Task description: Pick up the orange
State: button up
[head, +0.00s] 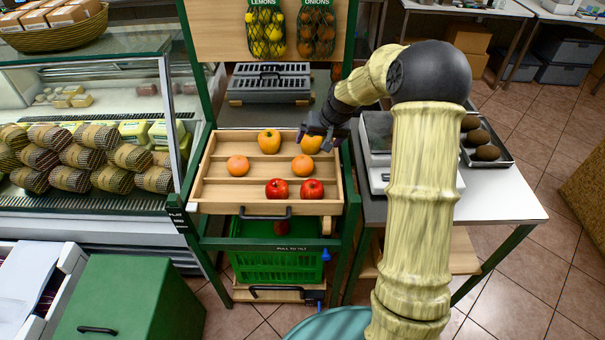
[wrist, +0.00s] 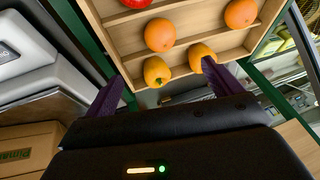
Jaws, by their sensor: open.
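Two oranges sit in the slatted wooden tray (head: 221,188). The right orange (head: 302,165) also shows in the wrist view (wrist: 160,34), beyond the space between my fingers. The left orange (head: 237,165) shows at the upper right of the wrist view (wrist: 241,13). My gripper (head: 316,136) is open and empty above the tray's back right corner, close to the right yellow-orange pepper (head: 312,143) and behind the right orange. In the wrist view, its purple fingers are spread wide (wrist: 160,84), with that pepper (wrist: 157,71) between them.
Another yellow pepper (head: 269,141) lies at the tray's back middle. Two red fruits (head: 276,188) (head: 312,189) lie at the front right. Tray walls and dividers surround the produce. A green crate (head: 277,266) is below, and a white-topped table (head: 500,205) stands at right.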

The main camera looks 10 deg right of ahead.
aim_at(305, 161)
jog(key=shift+w, duration=0.1)
jog(key=p+x, duration=0.2)
jog(key=x, duration=1)
jog(key=shift+w, duration=0.1)
jog(key=shift+f, duration=0.15)
jog(key=shift+w+a+f+p, duration=0.1)
jog(key=shift+a+f+p, duration=0.05)
jog(key=shift+f+p, duration=0.25)
jog(key=shift+p+x, duration=0.6)
jog(key=shift+x, duration=1.5)
